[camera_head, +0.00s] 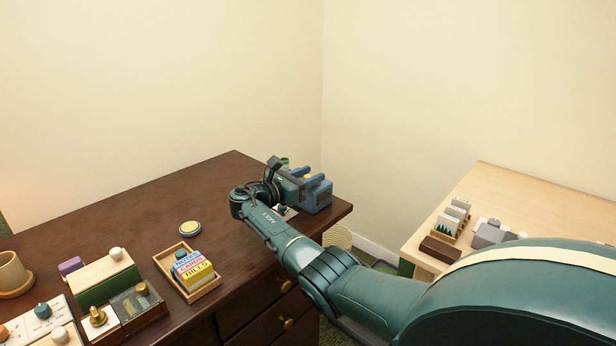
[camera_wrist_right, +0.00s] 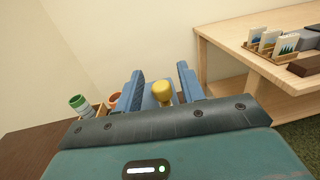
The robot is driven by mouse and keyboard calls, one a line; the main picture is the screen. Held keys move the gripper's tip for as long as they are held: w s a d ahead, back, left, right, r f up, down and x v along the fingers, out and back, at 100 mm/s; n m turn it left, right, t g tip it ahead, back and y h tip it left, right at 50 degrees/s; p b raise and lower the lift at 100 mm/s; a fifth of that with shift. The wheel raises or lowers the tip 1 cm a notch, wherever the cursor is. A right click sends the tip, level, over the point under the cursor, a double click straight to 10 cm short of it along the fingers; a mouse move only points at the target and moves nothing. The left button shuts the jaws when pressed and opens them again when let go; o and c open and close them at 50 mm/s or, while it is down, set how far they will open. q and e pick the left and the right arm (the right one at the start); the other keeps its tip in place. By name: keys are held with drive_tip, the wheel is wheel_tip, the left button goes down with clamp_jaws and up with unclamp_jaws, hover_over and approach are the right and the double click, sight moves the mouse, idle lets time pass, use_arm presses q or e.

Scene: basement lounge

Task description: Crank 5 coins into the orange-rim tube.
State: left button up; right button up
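My right gripper (camera_head: 312,182) is at the blue box (camera_head: 322,203) near the right end of the dark desk, partly hiding it. In the right wrist view its two blue fingers (camera_wrist_right: 162,82) stand apart, with a yellow round knob (camera_wrist_right: 162,91) between them; I see space on both sides of the knob. The blue box shows behind the knob (camera_wrist_right: 149,102). To the left are a green-rim tube (camera_wrist_right: 78,102) and an orange-rim tube (camera_wrist_right: 114,98), whose lower part is hidden. In the head view only a green rim (camera_head: 284,161) shows behind my gripper. Coins cannot be made out. My left gripper is out of view.
The dark desk (camera_head: 150,215) carries a wooden tray (camera_head: 205,289) of labelled cards, a round yellow-topped disc (camera_head: 190,228), a green box (camera_head: 105,283) and switch panels at front left. A pale table (camera_head: 540,190) stands to the right beyond a gap. The desk's back is clear.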

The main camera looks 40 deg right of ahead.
drive_tip(key=shift+a, duration=0.15)
use_arm(q)
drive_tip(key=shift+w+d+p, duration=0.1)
drive_tip(key=shift+p, duration=0.4)
use_arm(e)
drive_tip(key=a, duration=1.3)
drive_tip(key=shift+w, duration=0.15)
drive_tip(key=shift+o, duration=0.2)
